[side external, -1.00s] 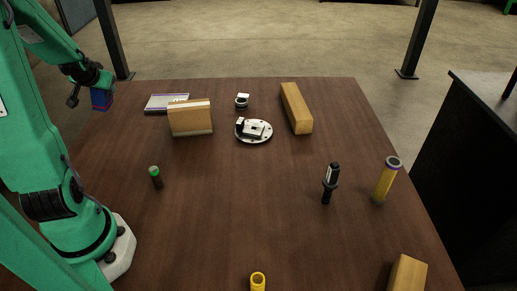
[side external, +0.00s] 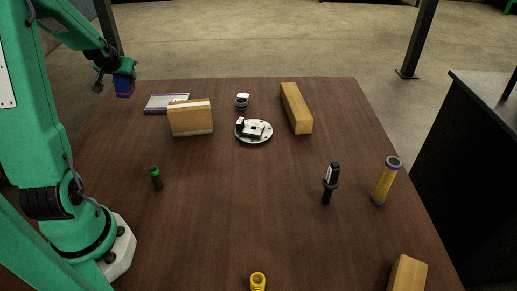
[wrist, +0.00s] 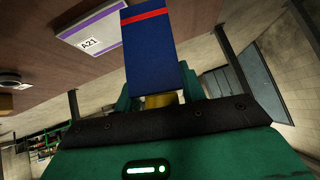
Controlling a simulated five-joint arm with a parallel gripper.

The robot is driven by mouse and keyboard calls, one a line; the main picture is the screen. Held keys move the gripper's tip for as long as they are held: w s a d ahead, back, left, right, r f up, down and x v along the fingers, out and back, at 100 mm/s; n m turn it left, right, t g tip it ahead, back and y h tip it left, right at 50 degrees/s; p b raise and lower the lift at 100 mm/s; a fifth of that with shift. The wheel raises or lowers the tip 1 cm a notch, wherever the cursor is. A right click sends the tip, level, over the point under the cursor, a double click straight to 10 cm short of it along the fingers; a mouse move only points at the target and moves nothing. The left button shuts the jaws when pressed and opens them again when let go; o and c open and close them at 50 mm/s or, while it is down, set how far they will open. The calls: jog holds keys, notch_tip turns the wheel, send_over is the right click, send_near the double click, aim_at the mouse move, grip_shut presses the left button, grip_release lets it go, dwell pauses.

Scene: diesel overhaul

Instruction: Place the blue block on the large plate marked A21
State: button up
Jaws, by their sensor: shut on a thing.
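The blue block (side external: 124,88), with a red stripe, is held in my gripper (side external: 117,70) above the far left part of the table. It also fills the middle of the wrist view (wrist: 152,62), where my gripper's jaws are mostly hidden behind it. The plate marked A21 (side external: 153,103) lies flat at the table's far left edge, white with a purple border. In the wrist view the plate (wrist: 92,33) shows to the left of the block with its A21 label readable. The block is apart from the plate, up and to its left in the side view.
A wooden block with a white top (side external: 190,118) stands just in front of the plate. A small round part (side external: 242,101), a round white flange (side external: 254,131) and a long wooden bar (side external: 296,108) lie to the right. The table's middle (side external: 240,200) is clear.

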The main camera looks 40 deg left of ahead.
jog(key=h, duration=0.1)
send_over(168, 100)
jog(key=shift+n+t, duration=0.3)
jog(key=shift+t, duration=0.1)
jog(key=shift+f, duration=4.4)
jog(key=shift+f, duration=0.15)
jog(key=o, duration=1.3)
jog(key=shift+s+f, duration=0.1)
jog(key=shift+r, duration=0.2)
jog(key=shift+s+d+r, duration=0.35)
jog(key=shift+r, duration=0.2)
jog(key=shift+v, duration=5.25)
